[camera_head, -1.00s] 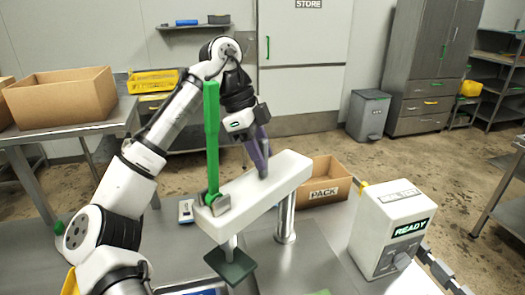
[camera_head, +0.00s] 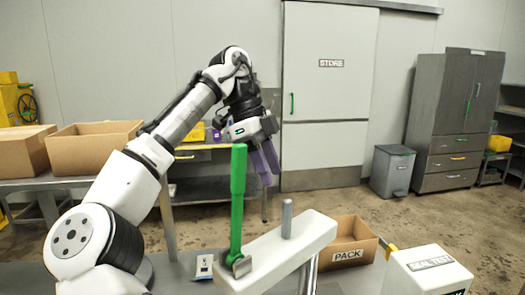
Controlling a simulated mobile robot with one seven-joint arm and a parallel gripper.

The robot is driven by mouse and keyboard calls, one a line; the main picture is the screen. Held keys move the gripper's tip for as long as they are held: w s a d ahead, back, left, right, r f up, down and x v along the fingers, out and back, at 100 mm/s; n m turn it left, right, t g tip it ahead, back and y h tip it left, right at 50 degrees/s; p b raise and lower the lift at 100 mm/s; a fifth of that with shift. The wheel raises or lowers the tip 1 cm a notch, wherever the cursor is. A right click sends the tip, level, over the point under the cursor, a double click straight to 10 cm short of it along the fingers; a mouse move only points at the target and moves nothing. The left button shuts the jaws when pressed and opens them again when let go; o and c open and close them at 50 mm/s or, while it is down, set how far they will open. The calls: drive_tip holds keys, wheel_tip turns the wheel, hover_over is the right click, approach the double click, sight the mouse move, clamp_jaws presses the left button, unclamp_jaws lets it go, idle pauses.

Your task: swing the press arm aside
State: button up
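The press arm (camera_head: 285,251) is a white beam in the lower middle of the view, with a green lever (camera_head: 238,200) standing upright at its near left end. A grey upright peg (camera_head: 287,219) stands on top of the beam. My gripper (camera_head: 267,178) has purple fingers pointing down. It hangs above the beam, up and left of the peg in the picture, and looks clear of it. The fingers are seen nearly side-on and look close together, so the gap is unclear. The press's lower part is cut off by the frame.
A cardboard box marked PACK (camera_head: 350,243) stands behind the beam, with a white SEAL TEST box (camera_head: 428,270) to the right. Cardboard boxes (camera_head: 92,150) sit on a left table. A grey bin (camera_head: 392,172) and cabinet (camera_head: 455,120) stand farther back.

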drive_tip(key=shift+v, duration=1.7)
